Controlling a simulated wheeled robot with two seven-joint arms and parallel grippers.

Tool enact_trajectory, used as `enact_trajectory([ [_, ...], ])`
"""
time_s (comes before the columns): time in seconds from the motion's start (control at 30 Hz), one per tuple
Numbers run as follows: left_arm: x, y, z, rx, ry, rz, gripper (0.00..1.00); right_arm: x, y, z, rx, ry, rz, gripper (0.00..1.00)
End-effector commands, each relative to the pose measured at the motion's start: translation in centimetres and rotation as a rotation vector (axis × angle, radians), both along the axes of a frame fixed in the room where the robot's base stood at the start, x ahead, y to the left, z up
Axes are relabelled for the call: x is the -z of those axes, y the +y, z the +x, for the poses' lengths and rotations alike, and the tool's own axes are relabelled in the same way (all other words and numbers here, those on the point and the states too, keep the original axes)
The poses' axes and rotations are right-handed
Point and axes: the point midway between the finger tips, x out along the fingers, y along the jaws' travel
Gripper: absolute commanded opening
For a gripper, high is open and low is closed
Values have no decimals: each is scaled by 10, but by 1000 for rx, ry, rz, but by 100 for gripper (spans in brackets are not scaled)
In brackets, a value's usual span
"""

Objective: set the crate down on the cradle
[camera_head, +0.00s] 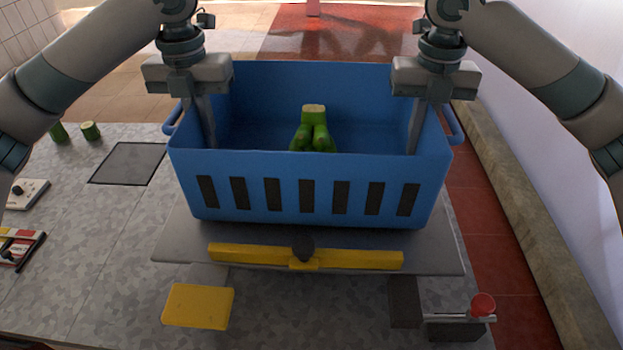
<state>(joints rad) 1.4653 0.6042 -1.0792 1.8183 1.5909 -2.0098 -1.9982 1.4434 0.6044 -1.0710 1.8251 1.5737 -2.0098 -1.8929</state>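The blue crate (312,178) is upright over the grey cradle plate (180,244), which has a yellow bar (350,259) along its front. The crate's underside is hidden, so I cannot tell whether it touches the plate. A green cut-stem bunch (314,125) is inside the crate. My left gripper (205,130) is at the crate's left side wall, with one finger visible inside. My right gripper (416,130) is at the right side wall in the same way. Both seem clamped on the walls; their outer fingers are hidden.
A yellow pad (198,306) and a red-knobbed lever (483,306) are in front of the cradle. A dark square panel (127,163), green stem pieces (90,131) and small devices (27,193) lie left on the grey table. A stone ledge (515,190) runs along the right.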

Motion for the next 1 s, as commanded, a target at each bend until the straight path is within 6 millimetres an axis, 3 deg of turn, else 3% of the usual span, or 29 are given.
enact_trajectory([
  [0.23,11,2,0,-4,-1,2,0,11,-2,0,4,-1,-3,0],
  [0.3,9,2,0,-3,0,3,21,9,-2,0,4,0,-4,21],
  [0.33,9,2,0,-3,0,2,23,9,-2,0,3,0,-3,23],
  [0.73,5,0,0,-1,-1,1,23,9,0,0,1,0,-1,23],
  [1.0,-19,1,1,-2,-4,1,23,9,0,0,0,0,0,23],
])
